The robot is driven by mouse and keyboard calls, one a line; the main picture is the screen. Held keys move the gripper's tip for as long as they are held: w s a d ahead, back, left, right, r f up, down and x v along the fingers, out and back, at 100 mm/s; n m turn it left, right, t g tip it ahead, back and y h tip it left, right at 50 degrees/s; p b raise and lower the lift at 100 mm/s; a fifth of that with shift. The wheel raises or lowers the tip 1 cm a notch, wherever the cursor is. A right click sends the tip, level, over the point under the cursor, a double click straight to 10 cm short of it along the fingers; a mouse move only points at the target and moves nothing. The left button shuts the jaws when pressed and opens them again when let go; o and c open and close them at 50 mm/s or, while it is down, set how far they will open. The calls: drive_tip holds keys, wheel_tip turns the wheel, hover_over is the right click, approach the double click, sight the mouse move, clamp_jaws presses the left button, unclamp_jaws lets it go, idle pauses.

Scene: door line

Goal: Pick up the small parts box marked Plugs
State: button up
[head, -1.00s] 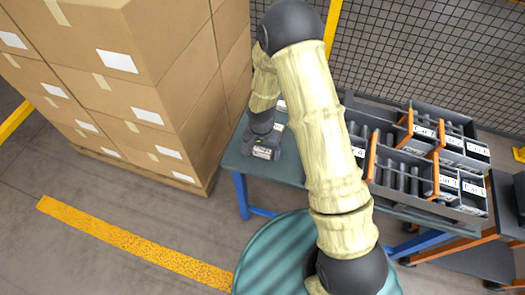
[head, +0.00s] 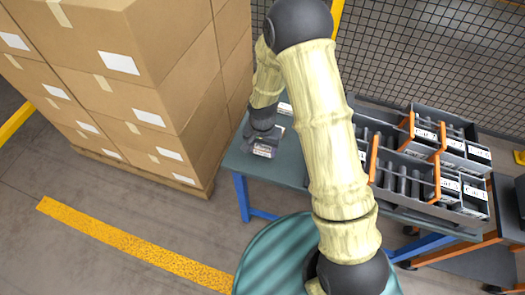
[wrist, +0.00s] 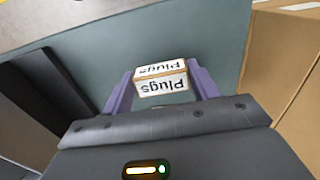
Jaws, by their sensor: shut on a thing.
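The small parts box marked Plugs (wrist: 161,80) sits between the two purple fingers of my gripper (wrist: 162,92) in the wrist view. The fingers are shut on its sides. Its white labels read Plugs, upside down in this view. In the head view my gripper (head: 263,139) is at the left end of the grey-green table (head: 290,171), with a pale label of the box (head: 263,151) showing just below it. I cannot tell whether the box touches the tabletop.
Another small pale-labelled item (head: 285,108) lies behind my gripper, partly hidden by my arm. Stacked cartons (head: 160,110) stand close on the left. A divided grey rack (head: 410,185) with orange-edged bins fills the table's right side. A mesh fence (head: 430,60) stands behind.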

sight(263, 149)
wheel_tip(263, 149, up, 7)
drive_tip(key=shift+r, duration=0.2)
drive_tip(key=shift+w+f, duration=0.1)
idle(0.5)
